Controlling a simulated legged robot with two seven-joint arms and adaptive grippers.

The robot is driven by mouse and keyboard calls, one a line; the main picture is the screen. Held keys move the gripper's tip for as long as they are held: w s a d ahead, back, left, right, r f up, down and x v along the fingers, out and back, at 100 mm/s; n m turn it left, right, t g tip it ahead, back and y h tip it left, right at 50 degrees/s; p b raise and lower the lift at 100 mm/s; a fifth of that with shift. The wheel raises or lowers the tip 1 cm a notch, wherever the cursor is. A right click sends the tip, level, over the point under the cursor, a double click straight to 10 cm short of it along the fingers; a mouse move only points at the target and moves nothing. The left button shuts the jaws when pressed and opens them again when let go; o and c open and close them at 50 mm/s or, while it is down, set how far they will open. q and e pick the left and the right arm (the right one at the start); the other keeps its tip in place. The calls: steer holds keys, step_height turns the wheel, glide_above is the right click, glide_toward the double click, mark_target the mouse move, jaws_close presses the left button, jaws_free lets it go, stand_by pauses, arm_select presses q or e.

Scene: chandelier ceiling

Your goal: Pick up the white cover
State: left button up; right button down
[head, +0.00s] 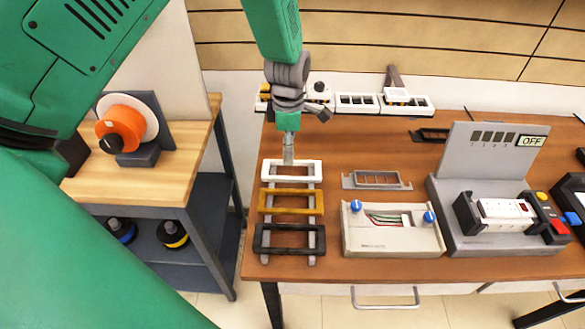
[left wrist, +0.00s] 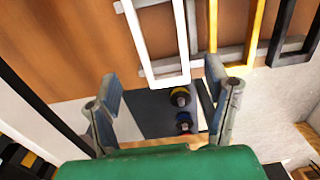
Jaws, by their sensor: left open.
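The white cover (head: 296,180) is a rectangular frame at the far end of a grey rack on the wooden table. A yellow cover (head: 291,211) and a black cover (head: 289,250) lie nearer on the same rack. My left gripper (head: 288,155) points down at the far edge of the white cover and overlaps it in the head view. In the left wrist view my gripper (left wrist: 163,105) is open and empty. Contact is not visible. My right gripper is not in view.
A grey-white box with blue knobs (head: 391,243) stands right of the rack, with a loose grey frame (head: 377,181) behind it. A grey fixture with a power strip (head: 503,211) is farther right. White strips line the table's back. A side bench (head: 97,184) stands left.

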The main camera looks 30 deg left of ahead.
arm_select(q)
step_height(320, 180, down, 7)
steer(key=shift+d+f+p, duration=0.1)
steer(key=shift+p, duration=0.25)
steer(key=shift+f, duration=0.45)
steer(key=shift+r, duration=0.1)
steer(key=shift+d, duration=0.15)
steer(key=c, duration=0.9)
